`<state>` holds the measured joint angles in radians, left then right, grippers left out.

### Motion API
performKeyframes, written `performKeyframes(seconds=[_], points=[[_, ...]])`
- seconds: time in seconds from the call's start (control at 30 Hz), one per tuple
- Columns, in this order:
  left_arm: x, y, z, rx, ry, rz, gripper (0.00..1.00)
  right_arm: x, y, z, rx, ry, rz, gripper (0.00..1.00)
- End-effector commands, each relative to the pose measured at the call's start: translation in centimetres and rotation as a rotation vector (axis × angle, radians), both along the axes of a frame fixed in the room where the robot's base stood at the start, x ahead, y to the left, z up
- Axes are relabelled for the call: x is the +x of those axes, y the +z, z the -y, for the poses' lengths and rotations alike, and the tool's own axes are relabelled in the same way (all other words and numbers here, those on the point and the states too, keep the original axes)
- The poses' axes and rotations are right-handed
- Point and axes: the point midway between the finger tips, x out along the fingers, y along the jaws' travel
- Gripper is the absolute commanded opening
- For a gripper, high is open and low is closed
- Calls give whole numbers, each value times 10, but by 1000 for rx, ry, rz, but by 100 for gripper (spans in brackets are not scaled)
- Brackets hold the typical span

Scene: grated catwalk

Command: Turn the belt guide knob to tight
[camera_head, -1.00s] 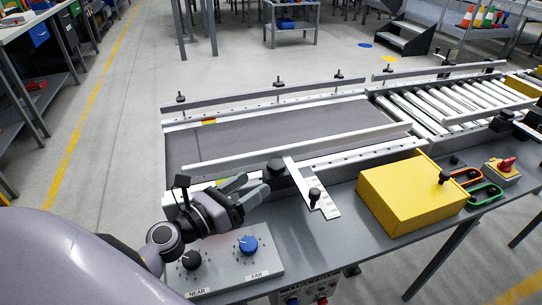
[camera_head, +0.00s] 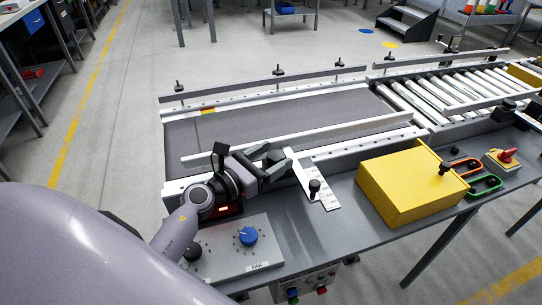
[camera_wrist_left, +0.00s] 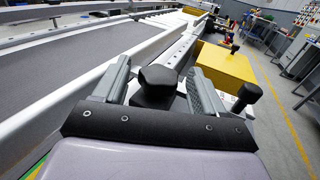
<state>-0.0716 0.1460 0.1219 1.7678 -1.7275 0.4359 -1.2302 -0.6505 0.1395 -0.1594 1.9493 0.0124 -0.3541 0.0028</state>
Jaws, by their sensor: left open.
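The black belt guide knob (camera_wrist_left: 158,86) shows in the left wrist view, between the two spread fingers of my left gripper (camera_wrist_left: 160,72), with a gap on each side. In the head view, my left gripper (camera_head: 279,164) is open at the inner end of the white scale plate (camera_head: 322,190), and its fingers largely hide the knob. The guide rail (camera_head: 330,134) runs along the near side of the grey belt (camera_head: 250,130). My right gripper is not in view.
A smaller black knob (camera_head: 314,186) stands on the scale plate. A control box with a blue dial (camera_head: 248,236) and a black dial (camera_head: 193,251) sits below my left wrist. A yellow box (camera_head: 405,190) stands to the right, before an emergency switch (camera_head: 507,156).

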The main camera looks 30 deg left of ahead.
Motion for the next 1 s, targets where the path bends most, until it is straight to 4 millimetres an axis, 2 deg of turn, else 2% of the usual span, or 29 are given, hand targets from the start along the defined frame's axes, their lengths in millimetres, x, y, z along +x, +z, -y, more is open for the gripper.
performKeyframes(seconds=[0.23, 0.27, 0.4, 0.43, 0.73, 1.0], points=[[1, 0, 1, 0, -1, 0, 70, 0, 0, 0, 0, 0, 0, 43], [1, 0, 1, 0, -1, 0, 64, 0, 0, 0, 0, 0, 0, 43], [1, 0, 0, 0, -1, 0, 18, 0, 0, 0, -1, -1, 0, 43], [1, 0, 0, 0, -1, 0, 15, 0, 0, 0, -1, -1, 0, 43], [1, -2, 0, 2, -31, 1, 15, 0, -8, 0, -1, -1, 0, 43], [2, -5, -3, 5, -159, 3, 15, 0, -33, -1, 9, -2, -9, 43]])
